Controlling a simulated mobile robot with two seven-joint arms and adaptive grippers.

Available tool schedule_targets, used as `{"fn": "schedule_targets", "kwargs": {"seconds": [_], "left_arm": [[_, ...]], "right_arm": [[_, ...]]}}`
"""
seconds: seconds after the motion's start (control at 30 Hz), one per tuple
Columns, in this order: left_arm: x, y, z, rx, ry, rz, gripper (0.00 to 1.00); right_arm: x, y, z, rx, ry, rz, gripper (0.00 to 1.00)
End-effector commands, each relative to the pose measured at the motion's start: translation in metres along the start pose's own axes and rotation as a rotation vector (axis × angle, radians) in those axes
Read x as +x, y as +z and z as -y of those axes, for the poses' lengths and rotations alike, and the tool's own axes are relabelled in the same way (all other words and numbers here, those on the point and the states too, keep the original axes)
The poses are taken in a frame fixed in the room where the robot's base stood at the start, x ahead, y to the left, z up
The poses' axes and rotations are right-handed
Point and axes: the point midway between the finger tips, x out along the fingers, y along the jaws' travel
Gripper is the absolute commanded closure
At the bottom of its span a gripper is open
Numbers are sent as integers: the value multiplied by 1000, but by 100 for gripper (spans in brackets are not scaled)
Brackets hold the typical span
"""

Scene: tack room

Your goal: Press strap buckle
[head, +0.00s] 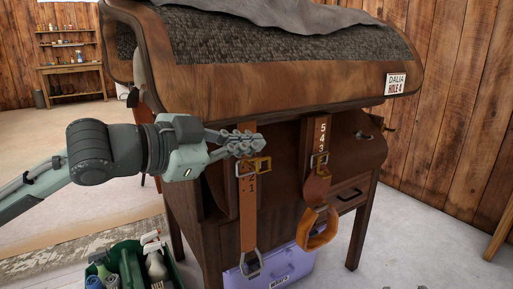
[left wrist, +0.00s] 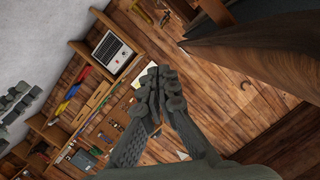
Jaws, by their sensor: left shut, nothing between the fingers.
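Two brown leather straps hang on the front of a wooden stand (head: 290,85). The closed fingers (left wrist: 155,82) also show in the left wrist view; no strap is visible there.
A wooden bench (head: 76,69) is far back.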

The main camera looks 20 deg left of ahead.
Motion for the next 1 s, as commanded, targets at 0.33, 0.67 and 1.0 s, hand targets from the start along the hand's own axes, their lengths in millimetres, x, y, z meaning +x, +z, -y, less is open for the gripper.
{"fn": "schedule_targets", "kwargs": {"seconds": [0.33,0.67,1.0], "left_arm": [[28,-3,0,-5,1,-6,100],[39,28,-3,0,4,3,100],[42,39,-2,1,3,1,100]], "right_arm": [[-12,51,-23,-30,45,264,60],[-2,19,-5,-8,10,89,60],[-1,-4,4,6,-7,-12,60]]}}
